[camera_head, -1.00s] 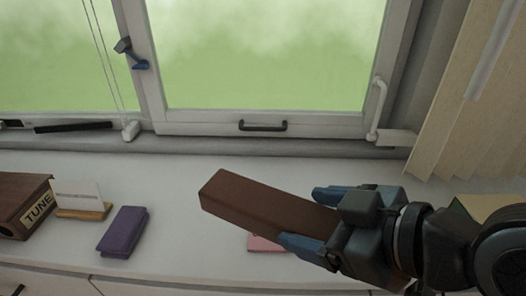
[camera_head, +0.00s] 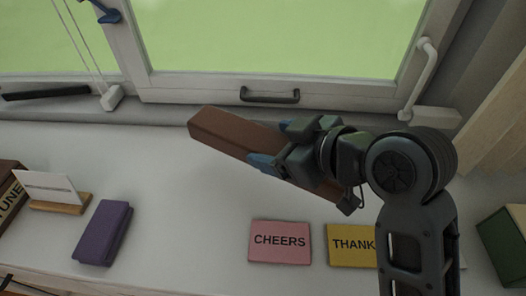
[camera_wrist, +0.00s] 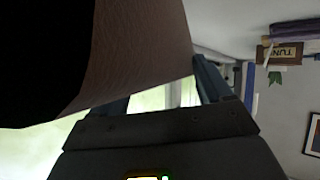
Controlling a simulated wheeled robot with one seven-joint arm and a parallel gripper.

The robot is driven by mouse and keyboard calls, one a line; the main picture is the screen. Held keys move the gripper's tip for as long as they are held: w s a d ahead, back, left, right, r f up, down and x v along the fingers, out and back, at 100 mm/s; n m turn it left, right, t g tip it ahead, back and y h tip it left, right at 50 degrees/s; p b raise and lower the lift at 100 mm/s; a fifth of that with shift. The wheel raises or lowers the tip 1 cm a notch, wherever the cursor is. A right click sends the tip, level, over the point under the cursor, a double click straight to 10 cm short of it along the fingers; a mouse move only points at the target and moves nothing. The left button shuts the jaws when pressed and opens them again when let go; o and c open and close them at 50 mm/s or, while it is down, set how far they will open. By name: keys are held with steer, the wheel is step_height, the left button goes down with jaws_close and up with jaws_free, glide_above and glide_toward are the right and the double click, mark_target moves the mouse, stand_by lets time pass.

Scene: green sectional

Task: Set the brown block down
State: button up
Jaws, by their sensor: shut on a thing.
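The brown block (camera_head: 230,138) is a long, plain bar. It is held in my gripper (camera_head: 275,146), tilted, its far end pointing up and left in the head view. It looks to be above the white counter (camera_head: 170,185), near the window ledge, though the gap under it is hard to judge.
On the counter lie a purple case (camera_head: 103,232), a pink CHEERS card (camera_head: 280,255) and a yellow THANK card (camera_head: 350,258), partly behind my arm. A card holder (camera_head: 62,203) stands left. A green box (camera_head: 503,235) is at right. The counter's middle left is clear.

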mark_target(262, 142)
steer(key=x, duration=0.4)
steer(key=shift+w+a+f, duration=0.1)
steer(key=shift+f, duration=2)
steer(key=o, duration=1.4)
steer(key=v, duration=1.2)
